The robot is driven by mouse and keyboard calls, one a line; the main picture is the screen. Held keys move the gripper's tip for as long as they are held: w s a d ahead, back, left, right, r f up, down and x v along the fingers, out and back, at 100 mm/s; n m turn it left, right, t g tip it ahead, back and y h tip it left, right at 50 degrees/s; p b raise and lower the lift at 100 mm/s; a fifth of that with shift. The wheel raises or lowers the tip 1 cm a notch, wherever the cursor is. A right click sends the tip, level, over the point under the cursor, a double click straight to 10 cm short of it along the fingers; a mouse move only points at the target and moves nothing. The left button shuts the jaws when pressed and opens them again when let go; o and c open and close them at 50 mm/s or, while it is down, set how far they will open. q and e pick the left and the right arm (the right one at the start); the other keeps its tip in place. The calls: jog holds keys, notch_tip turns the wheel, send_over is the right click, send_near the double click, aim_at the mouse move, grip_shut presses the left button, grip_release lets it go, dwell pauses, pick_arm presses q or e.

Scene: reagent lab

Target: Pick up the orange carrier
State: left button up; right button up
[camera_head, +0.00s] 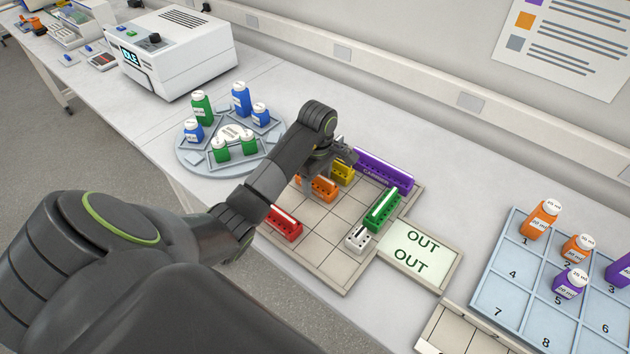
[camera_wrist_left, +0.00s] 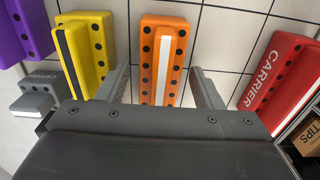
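The orange carrier (camera_head: 318,186) stands on the tan gridded board (camera_head: 325,240), partly hidden by my left arm in the head view. In the left wrist view the orange carrier (camera_wrist_left: 163,62) lies between the two fingers, with dark holes and a white strip along its top. My left gripper (camera_wrist_left: 163,88) is open, with a finger on each side of the carrier and visible gaps to both. In the head view my left gripper (camera_head: 335,160) is over the back part of the board. My right gripper is in neither view.
A yellow carrier (camera_wrist_left: 85,50) and a red carrier (camera_wrist_left: 285,75) flank the orange one. Purple (camera_head: 384,169), green (camera_head: 382,210) and white (camera_head: 358,237) carriers share the board. A round bottle turntable (camera_head: 185,160) stands left; an OUT plate (camera_head: 440,262) adjoins the board.

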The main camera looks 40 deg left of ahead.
pick_arm(q)
jog(key=shift+a, duration=0.1)
jog(key=c, duration=1)
jog(key=shift+r, duration=0.1)
